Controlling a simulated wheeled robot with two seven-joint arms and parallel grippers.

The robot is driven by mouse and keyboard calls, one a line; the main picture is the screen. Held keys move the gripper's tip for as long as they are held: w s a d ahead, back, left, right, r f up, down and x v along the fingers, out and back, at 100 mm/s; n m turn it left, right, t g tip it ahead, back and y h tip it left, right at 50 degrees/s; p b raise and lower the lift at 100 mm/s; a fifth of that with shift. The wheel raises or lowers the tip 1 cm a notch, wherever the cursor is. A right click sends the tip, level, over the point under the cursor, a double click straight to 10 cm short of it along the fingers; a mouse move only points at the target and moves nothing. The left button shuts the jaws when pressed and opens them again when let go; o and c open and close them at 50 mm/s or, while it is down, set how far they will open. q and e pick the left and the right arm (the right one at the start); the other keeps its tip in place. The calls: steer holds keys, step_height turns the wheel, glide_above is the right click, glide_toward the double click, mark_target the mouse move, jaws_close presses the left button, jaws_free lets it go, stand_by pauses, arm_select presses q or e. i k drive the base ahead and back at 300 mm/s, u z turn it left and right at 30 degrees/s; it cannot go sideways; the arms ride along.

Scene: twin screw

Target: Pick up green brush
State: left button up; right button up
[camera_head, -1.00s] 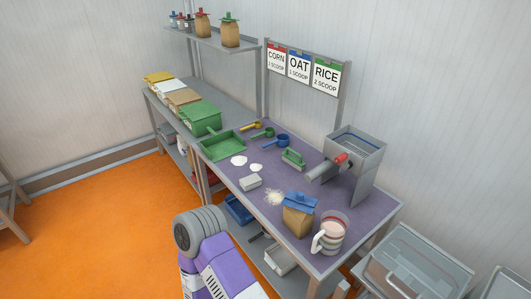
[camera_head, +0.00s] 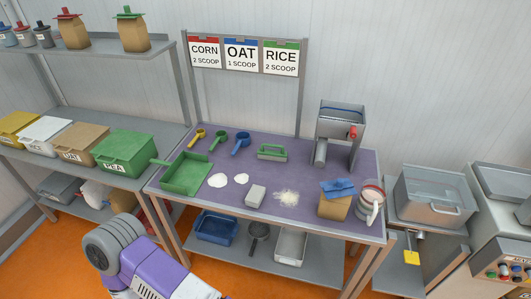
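The green brush (camera_head: 272,153) lies on the purple top of the workbench (camera_head: 310,160), near its back middle, left of the metal machine. It looks like a block with a raised handle. Nothing is touching it. Neither of my grippers is in view. One of my arm links, purple and white with a grey joint, shows at the lower left, well short of the bench.
A green dustpan (camera_head: 186,175), white powder piles (camera_head: 217,180), a grey block (camera_head: 255,196), a paper bag (camera_head: 336,204) and a jug (camera_head: 370,204) sit on the bench. Scoops (camera_head: 219,140) lie behind. A metal hopper machine (camera_head: 340,130) stands right of the brush.

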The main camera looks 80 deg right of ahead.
mark_target(281, 155)
steer(key=z, duration=0.85)
steer(key=i, duration=1.15)
steer(key=z, duration=1.25)
